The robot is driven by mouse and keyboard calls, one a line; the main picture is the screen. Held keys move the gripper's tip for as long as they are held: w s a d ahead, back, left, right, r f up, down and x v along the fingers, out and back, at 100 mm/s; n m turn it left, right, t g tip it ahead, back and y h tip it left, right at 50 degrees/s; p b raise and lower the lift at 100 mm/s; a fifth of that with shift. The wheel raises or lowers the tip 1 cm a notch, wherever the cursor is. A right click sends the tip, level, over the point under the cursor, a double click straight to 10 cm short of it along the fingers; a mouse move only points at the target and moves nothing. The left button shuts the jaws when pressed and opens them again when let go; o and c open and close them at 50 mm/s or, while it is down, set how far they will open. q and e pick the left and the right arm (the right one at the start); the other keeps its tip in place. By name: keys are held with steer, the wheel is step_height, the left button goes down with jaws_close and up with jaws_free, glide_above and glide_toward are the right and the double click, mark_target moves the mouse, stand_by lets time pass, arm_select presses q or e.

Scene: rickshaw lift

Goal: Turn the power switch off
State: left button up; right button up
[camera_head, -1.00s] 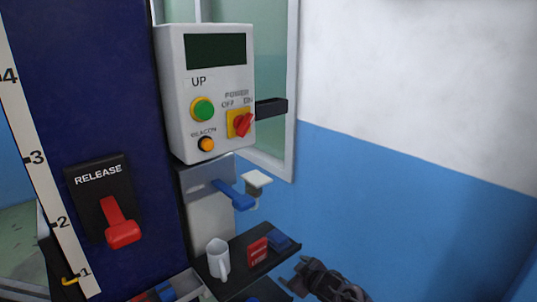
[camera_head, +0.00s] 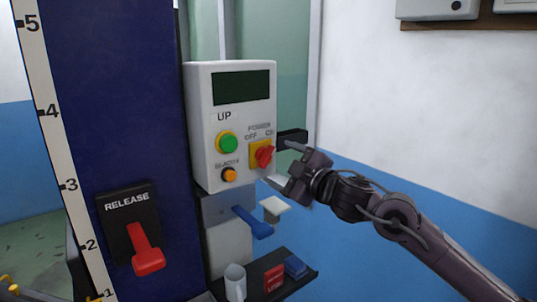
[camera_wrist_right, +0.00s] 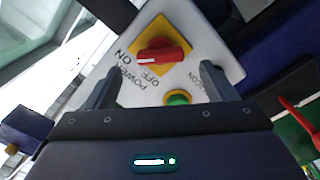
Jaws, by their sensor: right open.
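The power switch (camera_head: 262,155) is a red rotary knob on a yellow plate, on the right side of a white control box (camera_head: 203,128). Its labels read OFF at the left and ON at the right, and the knob tilts toward ON. My right gripper (camera_head: 280,164) is open and empty just right of the switch, with its fingers pointing at the box. In the right wrist view the red knob (camera_wrist_right: 160,55) lies ahead, between and beyond the two open fingers (camera_wrist_right: 160,88); no contact shows. My left gripper is not in view.
The box also carries a green UP button (camera_head: 227,142) and an orange beacon button (camera_head: 228,175). A black block (camera_head: 292,139) juts out behind the switch.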

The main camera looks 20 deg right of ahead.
mark_target(269, 158)
steer(key=p+x, duration=0.1)
steer(key=x, duration=0.4)
steer(key=shift+a+r+p, duration=0.15)
steer(key=shift+p, duration=0.15)
steer(key=shift+w, duration=0.4)
steer(key=c, duration=1)
steer(key=shift+f, duration=0.2)
